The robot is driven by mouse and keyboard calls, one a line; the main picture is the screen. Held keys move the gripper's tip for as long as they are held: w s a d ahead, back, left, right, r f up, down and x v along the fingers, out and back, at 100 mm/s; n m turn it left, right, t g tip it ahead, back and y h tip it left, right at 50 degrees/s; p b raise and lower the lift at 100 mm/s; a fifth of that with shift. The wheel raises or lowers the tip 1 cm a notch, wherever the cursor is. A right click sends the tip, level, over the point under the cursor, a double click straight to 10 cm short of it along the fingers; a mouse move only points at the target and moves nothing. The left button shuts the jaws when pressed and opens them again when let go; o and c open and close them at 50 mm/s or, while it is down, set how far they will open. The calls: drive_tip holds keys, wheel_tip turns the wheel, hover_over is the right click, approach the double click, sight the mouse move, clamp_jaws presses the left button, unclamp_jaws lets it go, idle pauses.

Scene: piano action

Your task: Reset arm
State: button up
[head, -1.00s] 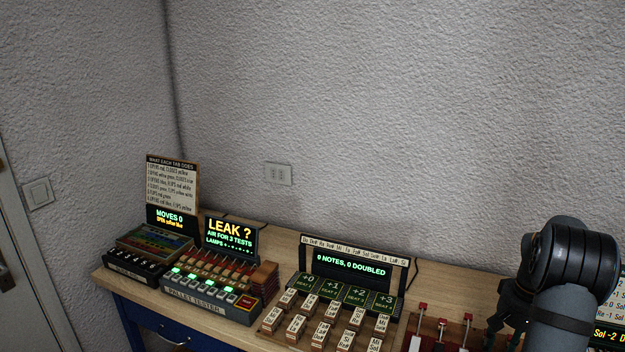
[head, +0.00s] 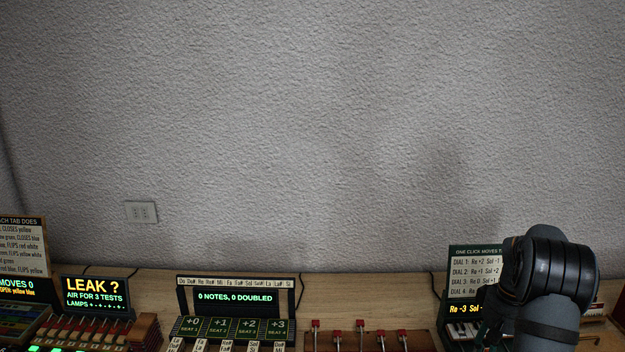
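My arm stands at the lower right of the head view, its dark grey and black links in front of a dial display (head: 476,280). My gripper is not clearly visible; it is hidden behind the arm links or below the picture edge. I cannot see its fingertips or anything held in them.
The wooden bench (head: 370,287) runs along the grey wall. On it stand the "LEAK ?" screen (head: 96,294), the "0 NOTES, 0 DOUBLED" display (head: 238,297) with green seats (head: 234,327), and red-topped levers (head: 360,325). Bare wood shows behind the levers.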

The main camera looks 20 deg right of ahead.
drive_tip(key=w+a+f+p, duration=0.1)
drive_tip(key=w+a+f, duration=0.1)
drive_tip(key=w, duration=0.1)
drive_tip(key=w+a+f, duration=0.1)
drive_tip(key=w+f, duration=0.2)
drive_tip(key=w, duration=0.1)
drive_tip(key=w+a+f+p, duration=0.1)
drive_tip(key=w+a+f, duration=0.1)
drive_tip(key=w, duration=0.1)
drive_tip(key=shift+w+a+f+p, duration=0.15)
drive_tip(key=shift+a+p, duration=0.15)
drive_tip(key=shift+f, duration=0.25)
drive_tip(key=shift+w, duration=0.1)
